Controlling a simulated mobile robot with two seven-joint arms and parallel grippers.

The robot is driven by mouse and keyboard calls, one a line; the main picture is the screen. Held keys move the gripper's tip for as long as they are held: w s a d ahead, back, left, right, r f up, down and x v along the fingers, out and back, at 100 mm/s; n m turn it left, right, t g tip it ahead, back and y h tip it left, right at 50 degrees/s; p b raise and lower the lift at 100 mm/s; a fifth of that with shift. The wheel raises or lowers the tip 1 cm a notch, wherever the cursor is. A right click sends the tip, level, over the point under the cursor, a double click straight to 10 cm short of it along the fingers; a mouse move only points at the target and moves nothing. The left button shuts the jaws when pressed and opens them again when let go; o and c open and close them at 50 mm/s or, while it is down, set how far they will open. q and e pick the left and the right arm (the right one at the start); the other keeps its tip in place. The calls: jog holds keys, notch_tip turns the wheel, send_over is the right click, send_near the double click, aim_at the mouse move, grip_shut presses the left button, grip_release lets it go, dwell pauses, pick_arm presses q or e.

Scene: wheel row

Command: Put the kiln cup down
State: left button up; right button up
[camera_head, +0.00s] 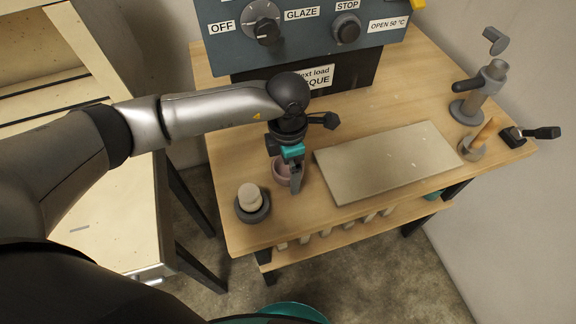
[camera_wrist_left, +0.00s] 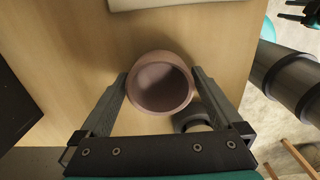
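The kiln cup is a small pinkish round cup (camera_head: 281,172), low at the front left of the wooden table. In the left wrist view the cup (camera_wrist_left: 161,83) shows its open mouth from above, between both fingers of my left gripper (camera_wrist_left: 161,78), which appear to touch its sides. In the head view my left gripper (camera_head: 295,178) hides part of the cup. I cannot tell whether its base touches the table. A dark pronged shape (camera_wrist_left: 300,12), cut off in the wrist view's top right corner, may be my right gripper; its state is unclear.
A dark round dish (camera_head: 253,212) with a pale stack stands just left of the cup, near the table edge. A pale flat board (camera_head: 388,160) lies to the right. A control box (camera_head: 305,30) stands behind. Tools (camera_head: 480,92) stand far right.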

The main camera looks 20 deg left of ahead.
aim_at(288, 176)
pick_arm(q)
jog(key=shift+r, duration=0.2)
notch_tip(288, 176, up, 12)
jog(key=p, duration=0.2)
dwell(0.6)
